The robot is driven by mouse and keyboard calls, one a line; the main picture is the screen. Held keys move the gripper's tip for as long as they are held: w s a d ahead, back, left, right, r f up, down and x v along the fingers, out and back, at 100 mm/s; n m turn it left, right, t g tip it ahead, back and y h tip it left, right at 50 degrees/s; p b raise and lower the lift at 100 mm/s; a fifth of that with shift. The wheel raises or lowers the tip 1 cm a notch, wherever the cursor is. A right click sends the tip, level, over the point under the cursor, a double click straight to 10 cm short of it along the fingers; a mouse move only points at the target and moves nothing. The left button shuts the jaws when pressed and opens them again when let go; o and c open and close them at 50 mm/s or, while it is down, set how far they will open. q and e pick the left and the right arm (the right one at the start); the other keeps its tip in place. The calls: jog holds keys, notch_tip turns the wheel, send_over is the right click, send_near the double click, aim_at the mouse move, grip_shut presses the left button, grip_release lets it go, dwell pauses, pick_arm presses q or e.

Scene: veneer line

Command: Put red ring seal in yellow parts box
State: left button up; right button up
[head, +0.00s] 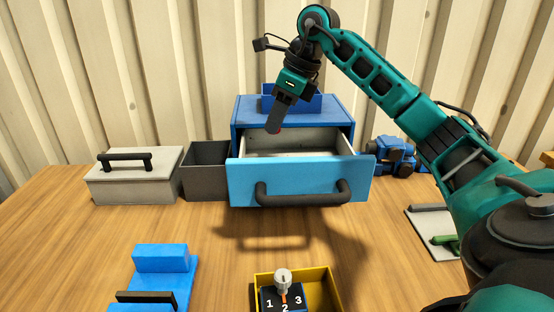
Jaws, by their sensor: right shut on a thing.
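My right gripper (275,122) points down over the open blue drawer, and its fingers are shut. A small bit of the red ring seal (274,131) shows at the fingertips; the fingers hide most of it. The yellow parts box (327,283) is at the bottom edge of the head view, below and in front of the drawer, partly cut off. A dark block with a knob and the numbers 1, 2, 3 (283,298) shows within the box's outline; I cannot tell whether it is inside or in front. My left gripper is not in view.
The blue cabinet's drawer (300,182) is pulled out towards me, with a dark handle. To its left are a dark open bin (207,170) and a grey lidded box (133,178). Blue blocks (160,275) lie front left. A blue toy vehicle (394,157) stands right.

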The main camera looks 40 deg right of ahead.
notch_tip(320, 180, down, 6)
jog(key=shift+f+b, duration=0.2)
jog(key=shift+b, duration=0.1)
notch_tip(320, 180, down, 3)
jog(key=shift+r, duration=0.15)
jog(key=shift+f, duration=0.5)
jog(key=shift+f, duration=0.2)
jog(key=o, duration=1)
